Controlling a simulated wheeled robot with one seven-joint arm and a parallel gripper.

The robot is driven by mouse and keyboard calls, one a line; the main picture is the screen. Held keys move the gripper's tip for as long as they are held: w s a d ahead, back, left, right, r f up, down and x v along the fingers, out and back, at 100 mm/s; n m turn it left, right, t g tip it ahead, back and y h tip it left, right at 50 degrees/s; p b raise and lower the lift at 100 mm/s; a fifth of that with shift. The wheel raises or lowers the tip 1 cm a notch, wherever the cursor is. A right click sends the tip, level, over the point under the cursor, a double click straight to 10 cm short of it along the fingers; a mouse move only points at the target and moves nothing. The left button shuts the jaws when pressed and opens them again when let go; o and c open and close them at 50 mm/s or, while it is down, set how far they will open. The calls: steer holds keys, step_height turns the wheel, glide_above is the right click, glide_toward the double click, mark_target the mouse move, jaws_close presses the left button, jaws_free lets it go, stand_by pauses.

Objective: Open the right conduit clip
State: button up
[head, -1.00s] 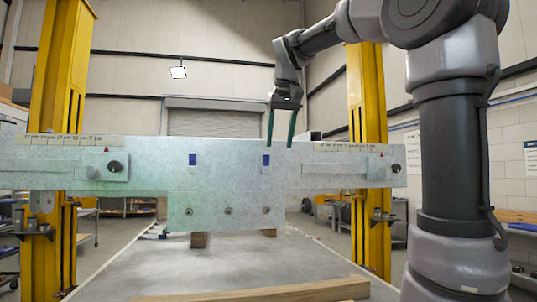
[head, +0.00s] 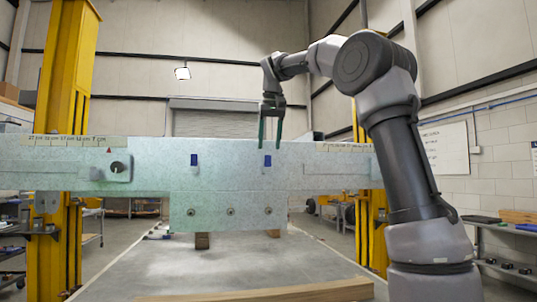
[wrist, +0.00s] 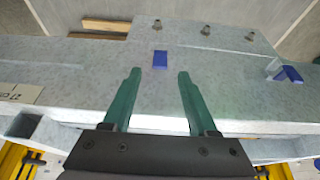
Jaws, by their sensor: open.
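The right conduit clip is a small blue piece (head: 267,161) on the face of the pale speckled beam (head: 150,170). In the wrist view this blue clip (wrist: 160,60) lies just beyond and between my fingertips, and looks flat. My gripper (head: 270,139) has two green fingers pointing down over the clip's part of the beam. It is open and empty, and its fingers (wrist: 160,72) appear apart from the clip. The left clip (head: 194,160) is a similar blue piece; in the wrist view it (wrist: 288,74) seems to stick out from the beam.
A lower plate with several bolts (head: 231,211) hangs under the clips. Yellow posts (head: 68,80) stand at both sides. Timber (head: 265,292) lies on the table (head: 240,270) below.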

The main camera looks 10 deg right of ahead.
mark_target(267, 161)
steer(key=shift+x, duration=2.1)
jaws_close()
